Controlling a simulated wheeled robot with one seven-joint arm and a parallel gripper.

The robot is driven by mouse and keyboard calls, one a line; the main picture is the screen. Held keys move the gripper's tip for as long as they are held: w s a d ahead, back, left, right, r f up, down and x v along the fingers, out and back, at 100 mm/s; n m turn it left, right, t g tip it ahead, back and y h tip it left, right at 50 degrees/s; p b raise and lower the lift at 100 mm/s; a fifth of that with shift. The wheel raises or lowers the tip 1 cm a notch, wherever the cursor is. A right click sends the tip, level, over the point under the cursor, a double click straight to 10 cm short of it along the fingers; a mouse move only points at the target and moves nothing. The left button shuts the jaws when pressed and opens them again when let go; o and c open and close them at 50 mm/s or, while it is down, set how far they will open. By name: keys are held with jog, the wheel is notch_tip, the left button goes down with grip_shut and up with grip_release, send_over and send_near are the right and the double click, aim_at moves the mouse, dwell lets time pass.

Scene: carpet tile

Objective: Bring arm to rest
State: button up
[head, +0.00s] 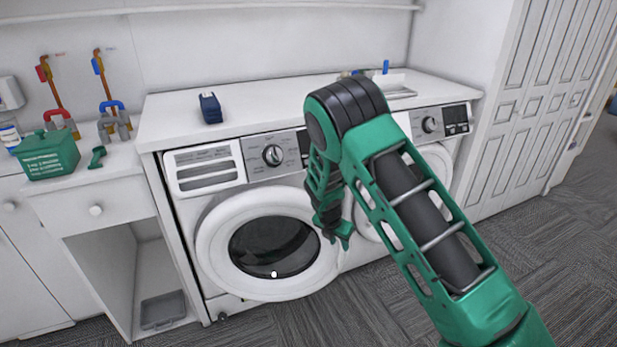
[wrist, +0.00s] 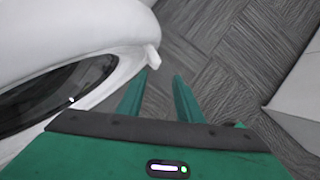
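My green arm reaches up from the lower right of the head view and bends at a black elbow, so its forearm hangs down. My gripper (head: 342,236) points down in front of the washers, beside the left washer's round door. In the wrist view my gripper (wrist: 160,85) has its two green fingers apart, with only carpet showing between them. Nothing is held. The left washer's door (wrist: 70,60) fills the left of the wrist view, close to the left finger. I cannot tell whether they touch.
The left washer (head: 200,205) and right washer (head: 440,160) stand under a white counter (head: 270,88). A green box (head: 48,154) sits on the left cabinet. Carpet (head: 560,230) at right is clear.

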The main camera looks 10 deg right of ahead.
jog(key=s+d+r+m+g+y, duration=0.1)
jog(key=s+d+r+m, duration=0.75)
jog(key=r, duration=0.25)
jog(key=s+d+r+m+g, duration=0.1)
jog(key=s+d+r+m, duration=0.8)
jog(key=r, duration=0.3)
jog(key=s+d+r+m, duration=0.1)
jog(key=s+m, duration=0.4)
jog(key=s, duration=0.5)
jog(key=s+d+r+m+y, duration=0.1)
jog(key=s+r+m, duration=0.3)
jog(key=s, duration=0.6)
jog(key=s+d+r+m+g+y, duration=0.1)
jog(key=s+r+m, duration=0.2)
jog(key=s+m, duration=0.4)
jog(key=s, duration=0.2)
jog(key=shift+s+d+r, duration=0.25)
jog(key=shift+s, duration=0.15)
jog(key=shift+w+f, duration=0.25)
jog(key=shift+w, duration=0.4)
